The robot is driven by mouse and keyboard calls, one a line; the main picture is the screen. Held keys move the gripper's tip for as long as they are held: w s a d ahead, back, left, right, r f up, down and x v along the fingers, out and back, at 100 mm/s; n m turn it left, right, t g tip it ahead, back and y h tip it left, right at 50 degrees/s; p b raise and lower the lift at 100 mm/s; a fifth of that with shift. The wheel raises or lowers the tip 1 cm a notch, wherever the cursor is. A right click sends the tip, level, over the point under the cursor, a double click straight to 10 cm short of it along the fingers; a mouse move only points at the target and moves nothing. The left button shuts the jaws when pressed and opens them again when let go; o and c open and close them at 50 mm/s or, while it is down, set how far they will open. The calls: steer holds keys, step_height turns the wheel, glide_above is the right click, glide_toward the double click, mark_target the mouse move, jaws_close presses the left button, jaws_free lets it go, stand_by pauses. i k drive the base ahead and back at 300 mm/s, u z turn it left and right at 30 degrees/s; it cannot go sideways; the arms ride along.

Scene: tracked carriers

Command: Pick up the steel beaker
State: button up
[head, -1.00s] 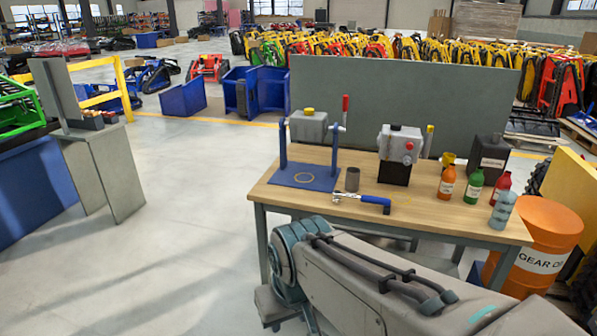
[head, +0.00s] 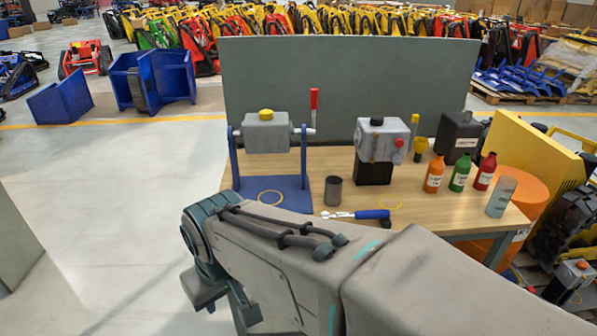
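The steel beaker (head: 333,191) looks like a dark grey, open-topped cylinder. It stands upright on the wooden workbench (head: 412,209), between the blue stand base and the grey box unit, just behind a blue-handled tool. My own arm crosses the foreground in front of the bench and hides part of its front edge.
A tank on a blue stand (head: 266,133) is left of the beaker; a grey box unit (head: 382,140) is right. The blue-handled tool (head: 357,214) lies in front. Floor at left is clear.

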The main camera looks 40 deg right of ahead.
mark_target(333, 189)
steer(key=z, duration=0.9)
steer(key=i, duration=0.95)
steer(key=z, duration=0.95)
